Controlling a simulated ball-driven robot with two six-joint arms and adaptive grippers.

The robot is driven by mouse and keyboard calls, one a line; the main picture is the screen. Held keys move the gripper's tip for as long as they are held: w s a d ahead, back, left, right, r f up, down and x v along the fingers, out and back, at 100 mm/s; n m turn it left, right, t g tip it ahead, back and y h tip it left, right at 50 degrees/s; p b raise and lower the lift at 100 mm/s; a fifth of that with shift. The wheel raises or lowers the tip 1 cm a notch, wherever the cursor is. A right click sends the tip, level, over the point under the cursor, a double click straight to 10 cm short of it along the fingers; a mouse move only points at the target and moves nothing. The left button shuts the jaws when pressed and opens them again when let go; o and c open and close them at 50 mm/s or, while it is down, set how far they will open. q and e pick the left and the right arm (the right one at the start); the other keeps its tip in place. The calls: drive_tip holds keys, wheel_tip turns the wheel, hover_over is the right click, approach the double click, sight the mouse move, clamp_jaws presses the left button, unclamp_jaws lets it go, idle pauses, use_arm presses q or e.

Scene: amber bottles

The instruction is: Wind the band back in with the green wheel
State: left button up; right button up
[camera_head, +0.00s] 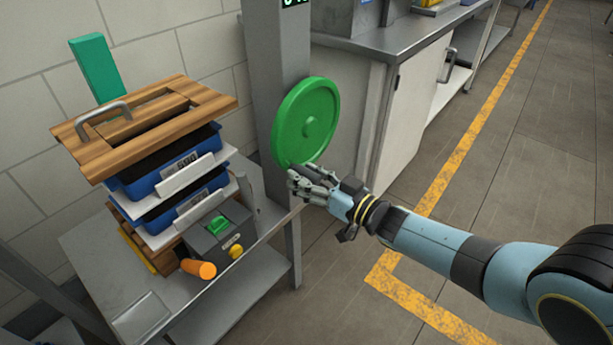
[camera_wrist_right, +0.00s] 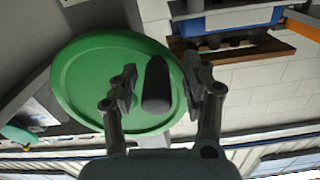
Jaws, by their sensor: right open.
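The green wheel (camera_head: 311,118) is mounted upright on the side of a grey post (camera_head: 273,70). My right gripper (camera_head: 303,181) is at the wheel's lower edge in the head view. In the right wrist view the wheel (camera_wrist_right: 82,88) fills the left and middle, behind my gripper (camera_wrist_right: 160,86). The two fingers are open, with a dark rounded handle (camera_wrist_right: 157,88) between them. A gap shows on each side of the handle; I cannot tell the depth. I cannot make out the band in either view. My left gripper is not in view.
A grey metal stand (camera_head: 265,285) at the left holds stacked blue trays (camera_head: 160,178) under a wooden lid (camera_head: 190,92). A grey box (camera_head: 224,246) and an orange cylinder (camera_head: 199,269) are in front. A white cabinet (camera_head: 418,105) stands behind the wheel. The floor at right is clear.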

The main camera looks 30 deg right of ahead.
drive_tip(key=v, duration=1.2)
drive_tip(key=shift+a, duration=0.15)
